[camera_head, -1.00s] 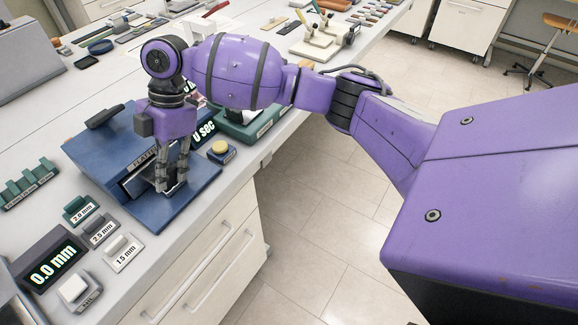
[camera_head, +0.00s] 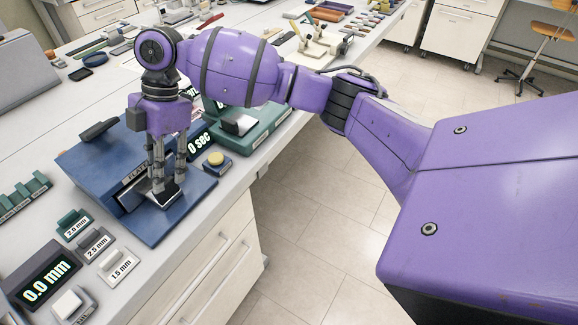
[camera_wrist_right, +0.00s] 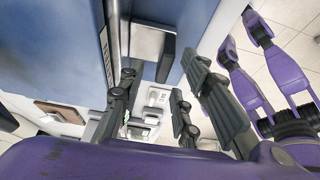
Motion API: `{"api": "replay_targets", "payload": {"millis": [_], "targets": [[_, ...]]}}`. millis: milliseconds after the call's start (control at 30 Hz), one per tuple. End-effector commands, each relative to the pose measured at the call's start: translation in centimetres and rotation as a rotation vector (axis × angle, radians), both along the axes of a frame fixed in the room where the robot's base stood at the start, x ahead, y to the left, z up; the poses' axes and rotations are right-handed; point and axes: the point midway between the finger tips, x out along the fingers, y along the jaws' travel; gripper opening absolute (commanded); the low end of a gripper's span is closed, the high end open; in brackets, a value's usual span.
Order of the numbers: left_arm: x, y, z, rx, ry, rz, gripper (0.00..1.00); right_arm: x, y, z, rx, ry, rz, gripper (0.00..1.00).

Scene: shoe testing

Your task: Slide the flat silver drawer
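The flat silver drawer (camera_head: 168,192) sits low at the front of a blue device with a "FLAT…" label, partly hidden by my fingers. In the right wrist view the silver drawer (camera_wrist_right: 150,42) sticks out from the blue body, with a dark bracket at its end. My right gripper (camera_head: 167,185) points down in front of the device, its fingertips close to the drawer. In the wrist view its fingers (camera_wrist_right: 160,85) are spread with a gap between them. I cannot tell whether they touch the drawer. My left gripper is not in view.
The blue device (camera_head: 100,160) stands on a white bench (camera_head: 150,265). A yellow-topped button (camera_head: 216,159) and a green device (camera_head: 262,133) with a "0 sec" display are on its right. Thickness blocks (camera_head: 118,266) and a "0.0 mm" display (camera_head: 47,281) are in front.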

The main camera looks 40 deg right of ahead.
Motion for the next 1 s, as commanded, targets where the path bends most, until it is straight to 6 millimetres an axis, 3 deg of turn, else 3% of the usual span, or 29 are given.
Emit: {"api": "replay_targets", "payload": {"millis": [200,400,1000], "targets": [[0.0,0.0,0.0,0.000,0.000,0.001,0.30,0.8,-1.7,4.7,0.001,-0.007,-0.002,0.31],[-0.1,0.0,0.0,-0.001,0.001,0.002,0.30,1.2,-2.7,7.3,0.001,-0.005,-0.001,0.31],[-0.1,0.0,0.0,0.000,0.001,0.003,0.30,1.2,-3.0,8.0,0.001,-0.002,0.000,0.31]]}}
